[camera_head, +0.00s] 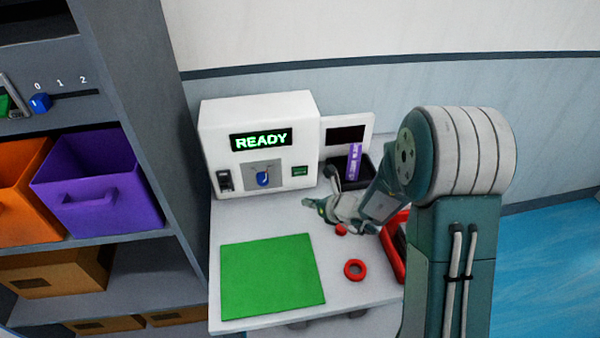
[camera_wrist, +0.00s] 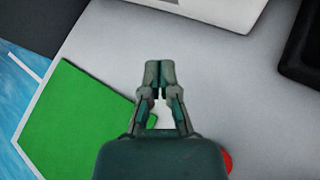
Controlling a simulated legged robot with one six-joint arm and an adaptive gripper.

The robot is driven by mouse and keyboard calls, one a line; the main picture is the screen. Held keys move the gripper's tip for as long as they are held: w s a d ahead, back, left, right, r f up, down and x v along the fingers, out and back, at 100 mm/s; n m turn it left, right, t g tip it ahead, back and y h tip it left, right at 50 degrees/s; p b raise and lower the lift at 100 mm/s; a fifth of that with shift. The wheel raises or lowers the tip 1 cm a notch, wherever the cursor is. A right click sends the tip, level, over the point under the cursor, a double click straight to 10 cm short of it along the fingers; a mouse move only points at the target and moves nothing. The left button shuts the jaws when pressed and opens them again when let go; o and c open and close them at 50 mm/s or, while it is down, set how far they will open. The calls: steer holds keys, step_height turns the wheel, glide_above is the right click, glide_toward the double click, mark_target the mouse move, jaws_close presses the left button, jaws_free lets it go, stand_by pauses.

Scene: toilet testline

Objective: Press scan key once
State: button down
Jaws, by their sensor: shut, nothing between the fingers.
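A white machine (camera_head: 255,115) stands at the back of the white table, with a lit display (camera_head: 261,139) reading "READY". On its front are a small green key (camera_head: 300,171) at the right, a blue knob (camera_head: 263,179) in the middle and a black switch (camera_head: 224,180) at the left. The green key's label is too small to read. My gripper (camera_head: 312,204) is shut and empty, over the table in front of the machine's lower right and apart from the key. In the wrist view my gripper (camera_wrist: 159,70) points toward the machine's bottom edge (camera_wrist: 215,10); the key is out of that view.
A green mat (camera_head: 272,277) lies at the table's front left. A red ring (camera_head: 354,270), a red piece (camera_head: 341,229) and a red tray (camera_head: 393,250) lie to the right. A black bin (camera_head: 340,170) holds a purple item (camera_head: 354,162). Shelves with an orange bin (camera_head: 20,190) and purple bin (camera_head: 98,188) stand left.

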mark_target(296, 175)
steer(key=w, duration=0.3)
steer(key=w+a, duration=0.1)
steer(key=w, duration=0.3)
steer(key=shift+a, duration=0.2)
steer(key=shift+w+a, duration=0.1)
steer(key=shift+w, duration=0.5)
steer(key=shift+w, duration=0.1)
stand_by(0.6)
steer(key=shift+w+r, duration=0.1)
steer(key=shift+w, duration=0.2)
steer(key=shift+w+a, duration=0.1)
steer(key=shift+w, duration=0.25)
stand_by(0.6)
steer(key=shift+s, duration=0.8)
